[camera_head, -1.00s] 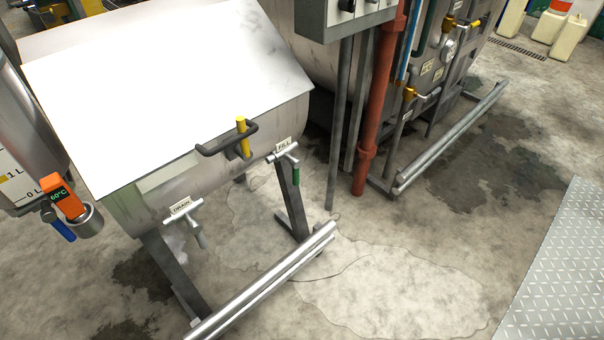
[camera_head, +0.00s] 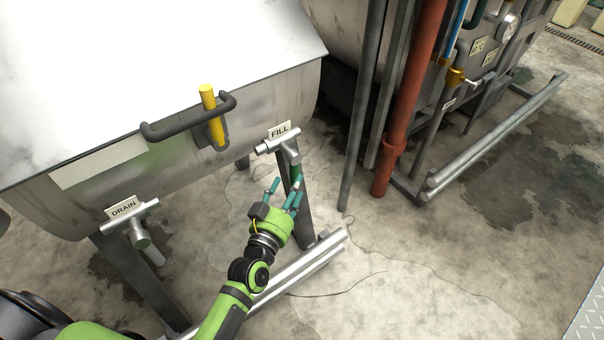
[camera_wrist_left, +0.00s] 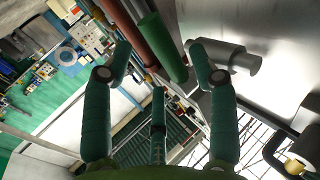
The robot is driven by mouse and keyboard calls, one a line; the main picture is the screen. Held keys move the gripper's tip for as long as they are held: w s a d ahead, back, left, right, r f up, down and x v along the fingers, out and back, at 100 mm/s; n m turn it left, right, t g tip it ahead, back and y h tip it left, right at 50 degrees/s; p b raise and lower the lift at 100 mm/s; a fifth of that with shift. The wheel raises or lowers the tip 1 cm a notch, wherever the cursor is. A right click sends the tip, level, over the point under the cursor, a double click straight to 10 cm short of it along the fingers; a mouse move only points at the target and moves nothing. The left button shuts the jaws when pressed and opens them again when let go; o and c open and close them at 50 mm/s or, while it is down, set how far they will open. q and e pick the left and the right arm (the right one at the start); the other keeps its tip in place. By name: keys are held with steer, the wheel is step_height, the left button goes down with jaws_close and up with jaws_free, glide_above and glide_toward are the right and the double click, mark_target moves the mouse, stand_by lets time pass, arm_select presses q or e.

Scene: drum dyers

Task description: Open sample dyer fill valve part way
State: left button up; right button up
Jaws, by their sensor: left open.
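The fill valve (camera_head: 281,146) is a silvery T-shaped fitting on the front of the sample dyer (camera_head: 190,155), under a FILL label (camera_head: 279,130). Its green handle (camera_head: 296,172) hangs down. My left gripper (camera_head: 286,190), with teal fingers, is open just below the valve, its fingertips at or near the handle's lower part. In the left wrist view the green handle (camera_wrist_left: 163,45) shows between the spread fingers, with the valve body (camera_wrist_left: 228,64) to the right. I cannot tell whether any finger touches the handle. My right gripper is not in view.
A drain valve (camera_head: 131,224) with a DRAIN label is on the dyer's left. A dark lid handle with a yellow grip (camera_head: 208,100) juts out above. Dyer legs and a floor rail (camera_head: 300,270) lie below; a red pipe (camera_head: 408,100) stands to the right.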

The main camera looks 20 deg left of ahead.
mark_target(295, 178)
arm_select(q)
steer(key=w, duration=0.4)
steer(key=shift+w+d+b, duration=0.2)
steer(key=shift+w+b, duration=0.1)
steer(key=shift+w, duration=0.1)
steer(key=shift+c, duration=0.4)
jaws_close()
